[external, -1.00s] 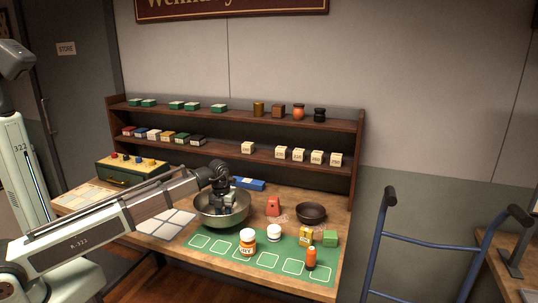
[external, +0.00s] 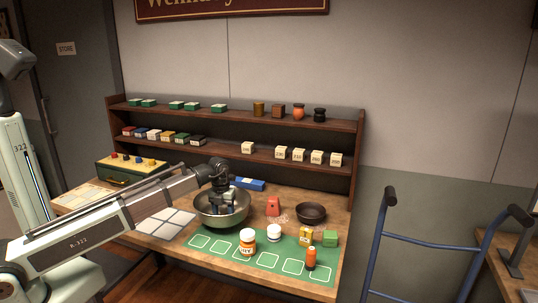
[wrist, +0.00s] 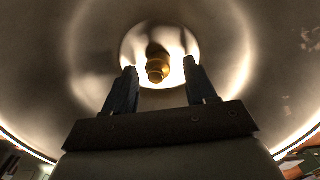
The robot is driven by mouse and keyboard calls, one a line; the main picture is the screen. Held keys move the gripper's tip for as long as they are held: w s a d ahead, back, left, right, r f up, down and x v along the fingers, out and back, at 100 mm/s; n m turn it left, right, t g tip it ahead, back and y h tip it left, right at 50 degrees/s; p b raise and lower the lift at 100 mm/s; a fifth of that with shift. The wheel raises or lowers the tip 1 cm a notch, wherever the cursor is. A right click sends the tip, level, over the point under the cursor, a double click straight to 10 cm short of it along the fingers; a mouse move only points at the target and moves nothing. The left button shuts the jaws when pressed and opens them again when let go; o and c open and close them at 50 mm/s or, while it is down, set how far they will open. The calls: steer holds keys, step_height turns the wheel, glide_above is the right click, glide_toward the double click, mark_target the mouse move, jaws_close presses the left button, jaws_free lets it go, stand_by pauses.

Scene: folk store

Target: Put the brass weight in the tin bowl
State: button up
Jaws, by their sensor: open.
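The tin bowl (external: 236,217) is a wide, shiny metal bowl on the table, left of the green mat. My gripper (external: 222,206) points down into it. In the wrist view the bowl's inner wall (wrist: 50,60) fills most of the picture. The brass weight (wrist: 157,66) shows in the bright middle of the bowl, ahead of and between my fingertips. My gripper (wrist: 158,80) is open, with a gap on each side of the weight. The weight is hidden in the external view.
A blue box (external: 249,184) lies behind the tin bowl.

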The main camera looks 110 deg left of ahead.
step_height(320, 180, up, 11)
stand_by(0.5)
steer(key=shift+f, duration=0.1)
